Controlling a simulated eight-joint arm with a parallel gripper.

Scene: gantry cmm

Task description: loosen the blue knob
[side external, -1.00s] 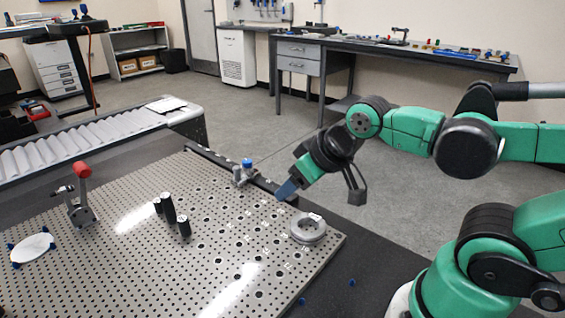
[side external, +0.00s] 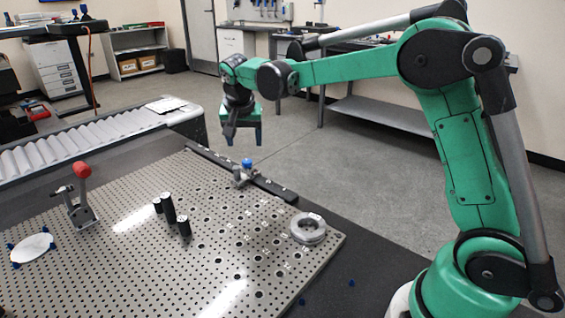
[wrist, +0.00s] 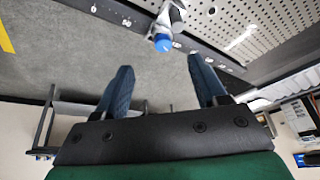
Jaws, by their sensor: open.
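The blue knob (side external: 247,163) sits on top of a small grey metal fitting (side external: 241,177) at the back edge of the perforated plate. In the wrist view the blue knob (wrist: 163,43) shows near the top, beyond the fingertips and slightly left of the line between them. My gripper (side external: 244,140) points down above and slightly left of the knob in the side view, apart from it. In the wrist view my gripper (wrist: 160,65) has its two blue fingers spread wide with nothing between them.
The perforated plate (side external: 120,265) carries a red-handled toggle clamp (side external: 80,195), several black cylinders (side external: 169,208), a grey ring (side external: 308,229) and a white disc (side external: 32,247). A roller conveyor (side external: 70,145) runs behind at the left. Grey floor lies open behind the plate.

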